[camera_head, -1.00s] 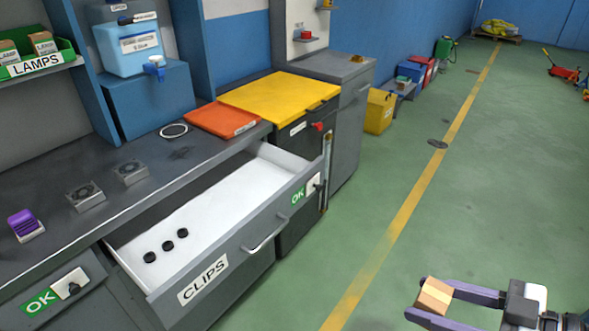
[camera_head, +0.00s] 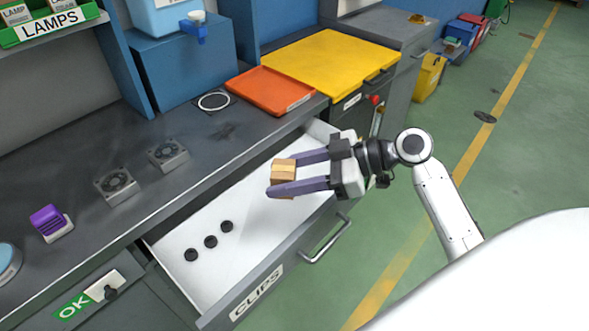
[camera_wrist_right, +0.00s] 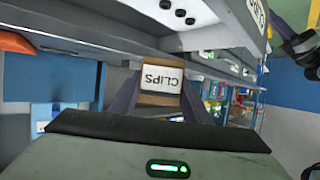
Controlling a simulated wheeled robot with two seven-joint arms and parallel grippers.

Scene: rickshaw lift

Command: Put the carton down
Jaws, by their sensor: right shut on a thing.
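The carton (camera_head: 284,170) is a small brown box. My right gripper (camera_head: 283,179) is shut on it and holds it in the air over the open drawer labelled CLIPS (camera_head: 312,222). In the right wrist view the carton (camera_wrist_right: 161,98) sits between the fingers, and a white label reading CLIPS faces the camera. The drawer is pulled out below the bench, with a white floor and three black round pieces (camera_head: 210,241) toward its left end. The drawer floor beyond the carton is bare. My left gripper is not in the head view.
The dark bench top (camera_head: 130,140) holds two grey fan units (camera_head: 115,185), a purple-topped item (camera_head: 48,220) and a white ring (camera_head: 213,101). An orange tray (camera_head: 270,90) and a yellow-topped cabinet (camera_head: 330,62) stand behind the drawer. Green floor lies open at right.

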